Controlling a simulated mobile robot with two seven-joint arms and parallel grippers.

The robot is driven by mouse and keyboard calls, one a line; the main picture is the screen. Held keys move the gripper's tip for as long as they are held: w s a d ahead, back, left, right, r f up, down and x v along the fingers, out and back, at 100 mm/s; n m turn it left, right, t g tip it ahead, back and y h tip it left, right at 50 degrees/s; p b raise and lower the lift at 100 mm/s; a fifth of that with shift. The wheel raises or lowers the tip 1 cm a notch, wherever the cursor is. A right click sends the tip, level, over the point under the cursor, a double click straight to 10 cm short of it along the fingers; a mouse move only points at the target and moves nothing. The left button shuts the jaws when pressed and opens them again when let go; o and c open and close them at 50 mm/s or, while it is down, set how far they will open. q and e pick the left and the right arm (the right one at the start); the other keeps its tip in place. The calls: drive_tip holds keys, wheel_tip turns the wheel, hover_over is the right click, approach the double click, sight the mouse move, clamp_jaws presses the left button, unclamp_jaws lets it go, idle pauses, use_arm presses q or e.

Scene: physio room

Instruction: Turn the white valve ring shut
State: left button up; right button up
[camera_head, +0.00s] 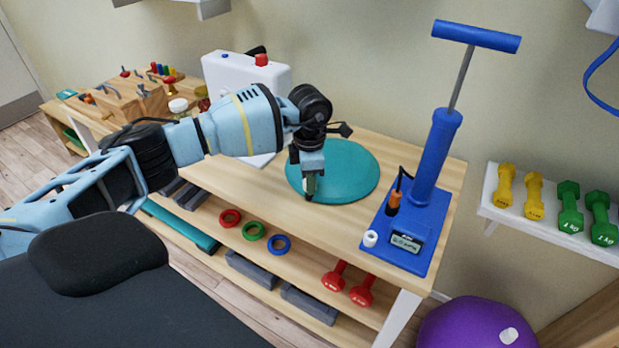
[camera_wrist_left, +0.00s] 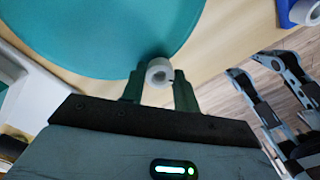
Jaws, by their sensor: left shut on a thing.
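The white valve ring (camera_wrist_left: 159,72) shows in the left wrist view at the edge of the teal round cushion (camera_wrist_left: 100,35), its round opening facing the camera. The cushion (camera_head: 350,172) lies flat on the wooden table in the head view. My left gripper (camera_head: 310,192) points down at the cushion's front left edge. Its fingers (camera_wrist_left: 159,88) are shut on the valve ring, one on each side. In the head view the ring is hidden by the gripper. How far the ring is turned cannot be told. My right gripper is in neither view.
A blue pump (camera_head: 433,160) with a T-handle stands right of the cushion; a small white ring-shaped piece (camera_head: 370,238) sits on its base. A white case (camera_head: 247,85) stands behind my left arm. Coloured rings and red dumbbells (camera_head: 348,284) lie on the shelf below.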

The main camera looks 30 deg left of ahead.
use_arm(q)
drive_tip(key=shift+r, duration=0.1)
idle(0.3)
drive_tip(key=o, duration=1)
